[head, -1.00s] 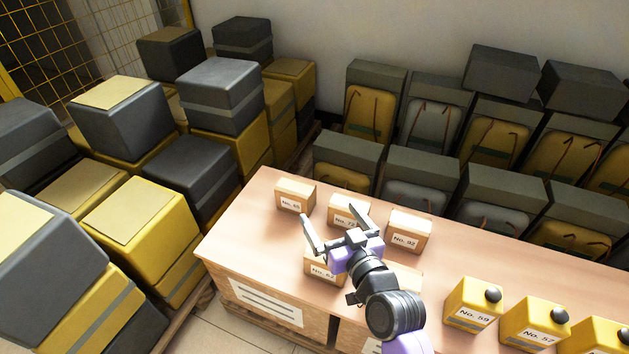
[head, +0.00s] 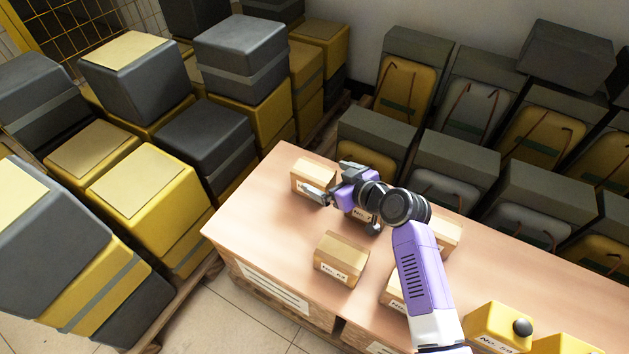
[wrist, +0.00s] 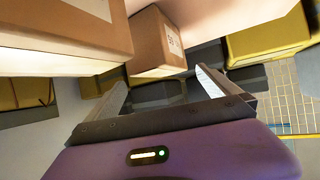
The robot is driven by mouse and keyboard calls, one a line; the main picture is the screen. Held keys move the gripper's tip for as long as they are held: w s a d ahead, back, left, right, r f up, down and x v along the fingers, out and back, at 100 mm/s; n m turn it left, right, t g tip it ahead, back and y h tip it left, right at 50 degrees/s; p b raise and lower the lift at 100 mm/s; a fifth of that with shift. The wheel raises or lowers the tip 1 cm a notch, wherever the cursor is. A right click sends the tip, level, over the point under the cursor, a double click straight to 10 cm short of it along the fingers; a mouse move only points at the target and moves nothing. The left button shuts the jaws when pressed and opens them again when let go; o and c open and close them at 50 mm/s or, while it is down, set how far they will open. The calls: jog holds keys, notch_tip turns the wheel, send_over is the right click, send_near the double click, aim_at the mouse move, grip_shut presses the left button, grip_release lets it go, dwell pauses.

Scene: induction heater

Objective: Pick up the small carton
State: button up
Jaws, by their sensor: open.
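Several small brown cartons with white number labels stand on the wooden table. The far-left carton (head: 312,172) is closest to my gripper (head: 332,182), which is at its right side. My gripper is open, with nothing between its fingers. In the wrist view one carton (wrist: 155,42) lies ahead of the gap between the fingers (wrist: 163,92), apart from them. A larger-looking carton (wrist: 70,30) fills the upper left there. A carton (head: 360,212) is partly hidden by my gripper. Another carton (head: 342,257) stands nearer the front. The frames do not show which carton is meant.
A carton (head: 446,236) and a partly covered one (head: 392,291) stand beside my arm. Yellow boxes with black knobs (head: 500,322) stand at the front right. Stacked grey and yellow cases (head: 205,140) crowd the left. The table's left front (head: 265,235) is bare.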

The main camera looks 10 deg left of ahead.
aim_at(317, 173)
jog(key=b+x, duration=0.1)
jog(key=x, duration=0.3)
jog(key=shift+w+a, duration=0.15)
jog(key=shift+r, duration=0.1)
grip_shut()
dwell(0.4)
